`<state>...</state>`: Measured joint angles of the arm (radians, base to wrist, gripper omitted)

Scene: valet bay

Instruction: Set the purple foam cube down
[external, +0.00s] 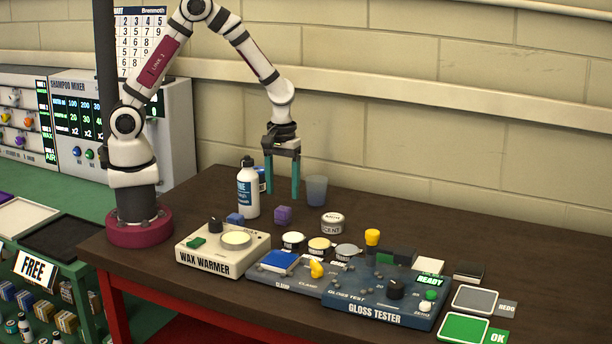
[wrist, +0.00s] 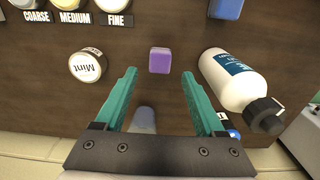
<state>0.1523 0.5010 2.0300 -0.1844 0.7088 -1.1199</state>
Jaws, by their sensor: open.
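The purple foam cube (external: 283,214) sits on the dark wooden table. It also shows in the wrist view (wrist: 159,60), just beyond the fingertips and roughly centred between them. My gripper (external: 282,194) points down above the table, with its teal fingers apart. In the wrist view my gripper (wrist: 160,72) is open with nothing between its fingers, and the cube is apart from both.
A white bottle (external: 248,190) stands left of the cube, near a blue cube (external: 235,219). A round tin (external: 333,222) and a translucent cup (external: 316,190) are to the right. The wax warmer (external: 222,247) and gloss tester (external: 385,293) stand in front.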

